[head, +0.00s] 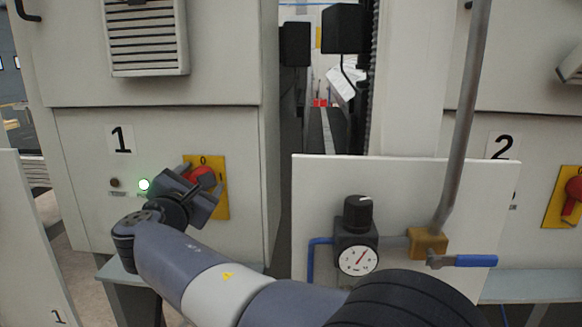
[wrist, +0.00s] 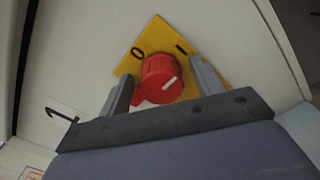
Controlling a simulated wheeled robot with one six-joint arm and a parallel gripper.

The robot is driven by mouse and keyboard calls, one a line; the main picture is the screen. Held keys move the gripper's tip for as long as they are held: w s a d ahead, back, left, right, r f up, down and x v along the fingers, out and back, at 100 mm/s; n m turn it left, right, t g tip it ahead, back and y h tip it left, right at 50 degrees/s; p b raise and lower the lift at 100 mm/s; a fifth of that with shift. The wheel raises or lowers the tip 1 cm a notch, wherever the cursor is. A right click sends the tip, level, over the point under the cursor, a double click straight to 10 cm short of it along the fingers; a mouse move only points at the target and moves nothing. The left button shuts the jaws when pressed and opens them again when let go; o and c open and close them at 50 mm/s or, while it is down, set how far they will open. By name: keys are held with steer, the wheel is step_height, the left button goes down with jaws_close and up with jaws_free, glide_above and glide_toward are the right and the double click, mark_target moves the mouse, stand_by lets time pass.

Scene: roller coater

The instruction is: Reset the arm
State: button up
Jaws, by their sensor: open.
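My gripper (head: 200,190) is at the front of cabinet 1 (head: 235,130), with my arm reaching to it from the lower right. In the wrist view my gripper (wrist: 162,82) is open, with one finger on each side of a red rotary knob (wrist: 159,78). I cannot tell whether either finger touches it. In the head view my gripper partly hides the red knob (head: 204,175) and the yellow plate (head: 220,198).
A green lamp (head: 144,184) glows beside a dark one (head: 115,182). Right of my arm stands a white panel (head: 430,185) with a gauge (head: 358,260), black regulator knob (head: 357,212) and blue lever (head: 475,261). Cabinet 2 has another red knob (head: 575,187). A narrow gap separates the cabinets.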

steer(key=n+p, duration=0.5)
steer(key=shift+a+r, duration=0.1)
steer(key=shift+r, duration=0.15)
steer(key=n+p, duration=0.4)
steer(key=s, duration=0.3)
steer(key=s+b, duration=0.1)
steer(key=shift+s+a+f, duration=0.25)
steer(key=shift+s, duration=0.05)
steer(key=shift+d, duration=0.1)
